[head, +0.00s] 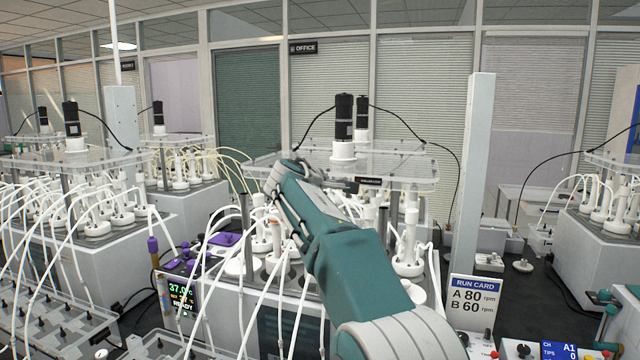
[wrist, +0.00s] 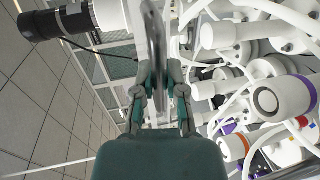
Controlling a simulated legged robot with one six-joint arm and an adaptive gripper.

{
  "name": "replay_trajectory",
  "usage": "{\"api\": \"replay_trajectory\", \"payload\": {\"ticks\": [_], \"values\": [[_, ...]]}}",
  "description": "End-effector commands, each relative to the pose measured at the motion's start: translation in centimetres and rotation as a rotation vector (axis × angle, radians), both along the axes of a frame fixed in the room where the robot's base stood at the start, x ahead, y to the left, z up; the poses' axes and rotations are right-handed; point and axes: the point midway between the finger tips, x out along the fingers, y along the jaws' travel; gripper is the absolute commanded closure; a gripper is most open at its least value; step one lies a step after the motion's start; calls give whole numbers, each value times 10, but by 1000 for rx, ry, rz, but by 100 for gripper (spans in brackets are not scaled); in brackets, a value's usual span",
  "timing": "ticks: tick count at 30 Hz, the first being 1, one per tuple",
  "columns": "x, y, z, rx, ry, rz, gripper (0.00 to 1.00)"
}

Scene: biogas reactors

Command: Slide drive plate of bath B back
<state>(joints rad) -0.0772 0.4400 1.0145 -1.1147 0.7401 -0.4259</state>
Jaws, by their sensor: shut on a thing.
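The clear drive plate (head: 400,172) lies level above the central bath (head: 285,325), with a black motor (head: 344,118) standing on a white collar on top. A small dark label sits on its front edge, too small to read, so I cannot confirm the letter B. My arm reaches up to the plate's front left part, and my gripper (head: 280,178) is there, partly hidden by my own wrist. In the wrist view, my gripper (wrist: 158,80) is shut on the thin edge of the plate (wrist: 154,35), seen edge-on between the fingers.
White stirrer caps and looping tubes crowd under the plate and in front of it. A grey post (head: 474,190) stands to the right, with a run card (head: 473,302) reading A 80, B 60 rpm. Another plated bath (head: 85,160) stands left. A black cable runs from the motor.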

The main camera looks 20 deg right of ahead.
Motion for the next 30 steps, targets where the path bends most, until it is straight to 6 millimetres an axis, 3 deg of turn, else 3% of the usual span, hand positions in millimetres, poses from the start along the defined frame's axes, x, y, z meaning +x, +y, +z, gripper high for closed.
{"api": "replay_trajectory", "payload": {"ticks": [3,6,20,30], "values": [[2,2,-5,2,7,5,100],[1,2,-5,2,7,4,49],[-6,5,1,0,1,3,49],[-57,42,14,0,1,5,49]]}}
